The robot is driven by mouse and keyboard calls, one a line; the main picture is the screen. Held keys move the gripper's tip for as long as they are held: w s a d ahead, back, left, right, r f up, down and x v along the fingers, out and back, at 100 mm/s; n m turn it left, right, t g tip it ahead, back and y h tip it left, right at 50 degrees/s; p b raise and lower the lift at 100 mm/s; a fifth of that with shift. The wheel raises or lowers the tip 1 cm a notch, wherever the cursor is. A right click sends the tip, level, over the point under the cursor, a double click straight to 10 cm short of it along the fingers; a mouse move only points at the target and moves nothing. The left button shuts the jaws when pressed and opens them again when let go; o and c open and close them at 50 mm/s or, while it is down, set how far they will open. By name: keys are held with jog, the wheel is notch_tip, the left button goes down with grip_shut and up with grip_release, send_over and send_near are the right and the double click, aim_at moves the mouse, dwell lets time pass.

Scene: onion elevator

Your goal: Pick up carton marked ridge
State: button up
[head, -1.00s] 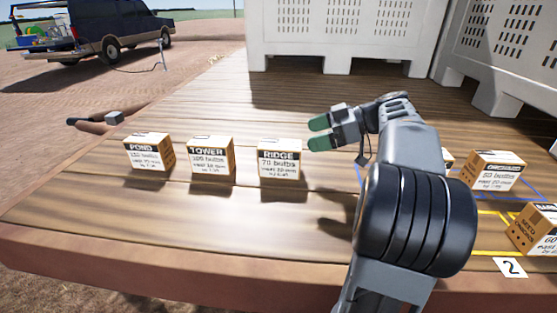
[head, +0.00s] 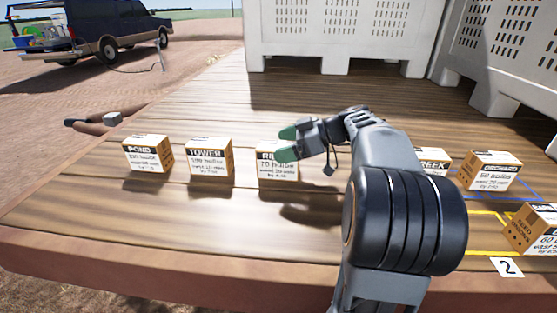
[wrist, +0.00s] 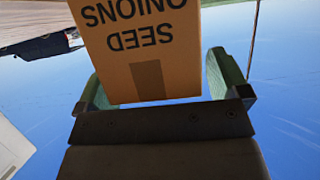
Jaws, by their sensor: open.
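The ridge carton (head: 274,170) stands upright on the wooden deck, right of the tower carton (head: 210,160) and the pond carton (head: 147,156). My gripper (head: 287,144) is open, its green fingertips covering the upper right of the ridge carton and part of its name. In the wrist view, the brown side of a carton (wrist: 143,48) printed "SEED ONIONS", upside down, shows between the two spread green fingers (wrist: 160,85). It is likely the ridge carton. I see gaps beside it and cannot tell whether either finger touches it.
Large white bins (head: 340,35) stand behind. Deck in front of the cartons is clear.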

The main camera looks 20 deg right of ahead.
jog(key=c, duration=1.2)
jog(key=shift+c, duration=0.4)
jog(key=shift+r, duration=0.15)
